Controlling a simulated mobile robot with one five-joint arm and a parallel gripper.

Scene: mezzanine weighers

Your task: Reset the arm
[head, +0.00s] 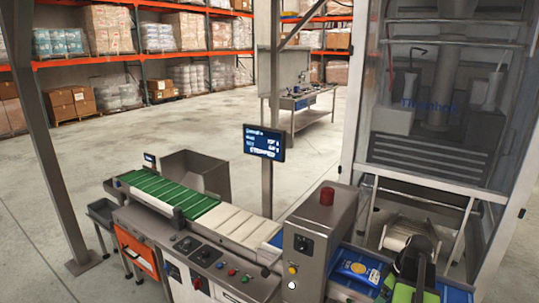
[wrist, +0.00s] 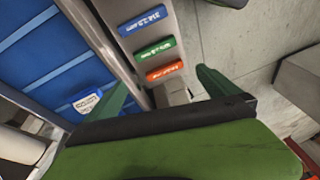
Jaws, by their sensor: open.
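My gripper (head: 411,266) shows at the lower right of the head view, dark with green parts, over the right end of the machine line. In the wrist view my gripper (wrist: 163,78) has its two green fingers spread wide, with nothing held between them. A blue belt (wrist: 45,55) runs on the left of that view, beside the left finger. A blue and white item (wrist: 88,101) shows close to the left finger; I cannot tell if they touch.
A blue packet (head: 358,271) lies on the belt left of my gripper. A grey box with a red beacon (head: 327,196) stands further left. A glazed cabinet (head: 440,110) rises behind. A display screen (head: 264,142) stands on a post. Open floor (head: 225,120) lies beyond.

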